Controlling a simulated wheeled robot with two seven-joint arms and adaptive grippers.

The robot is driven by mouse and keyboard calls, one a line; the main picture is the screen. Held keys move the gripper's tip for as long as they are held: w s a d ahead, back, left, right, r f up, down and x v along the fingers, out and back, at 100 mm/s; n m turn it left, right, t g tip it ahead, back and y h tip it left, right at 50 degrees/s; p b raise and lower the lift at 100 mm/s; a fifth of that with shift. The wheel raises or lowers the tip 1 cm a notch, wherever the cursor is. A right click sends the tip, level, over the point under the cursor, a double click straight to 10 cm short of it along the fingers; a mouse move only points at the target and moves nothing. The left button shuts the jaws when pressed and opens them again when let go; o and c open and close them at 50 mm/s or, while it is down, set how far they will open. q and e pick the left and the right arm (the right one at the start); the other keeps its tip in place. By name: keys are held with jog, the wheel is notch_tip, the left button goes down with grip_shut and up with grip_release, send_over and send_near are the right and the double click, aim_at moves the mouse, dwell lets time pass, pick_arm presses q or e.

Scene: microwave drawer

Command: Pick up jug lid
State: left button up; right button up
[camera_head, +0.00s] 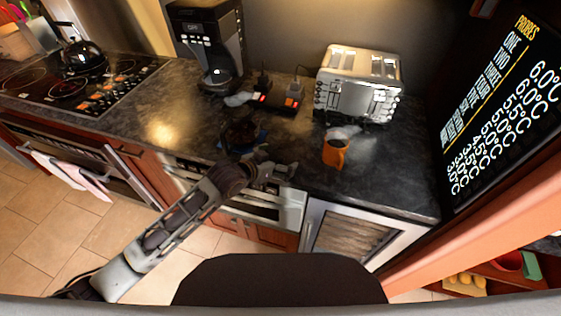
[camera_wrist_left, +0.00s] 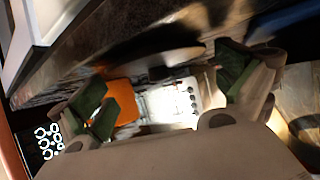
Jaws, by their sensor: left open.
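My left gripper (camera_head: 275,173) is at the front edge of the dark counter, above the drawer front, with its arm coming from the lower left. It also shows in the left wrist view (camera_wrist_left: 168,95), its two green-padded fingers spread apart with nothing held between them. A dark round object with blue at its edge (camera_head: 242,133) lies on the counter just behind the gripper's wrist, partly hidden by the arm. I cannot tell whether it is the jug lid. A coffee maker (camera_head: 208,38) with a glass jug (camera_head: 217,80) stands at the back. My right gripper is out of view.
An orange mug (camera_head: 335,154) stands right of the gripper, with a silver toaster (camera_head: 358,85) behind it; both show between the fingers in the wrist view. A power strip (camera_head: 278,103) lies behind. A stove with a black kettle (camera_head: 82,58) is at left. A dark text panel (camera_head: 505,100) bounds the right.

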aim_at(278, 160)
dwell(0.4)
pick_arm(q)
jog(key=c, duration=0.4)
jog(key=shift+c, duration=1)
notch_tip(278, 160, up, 10)
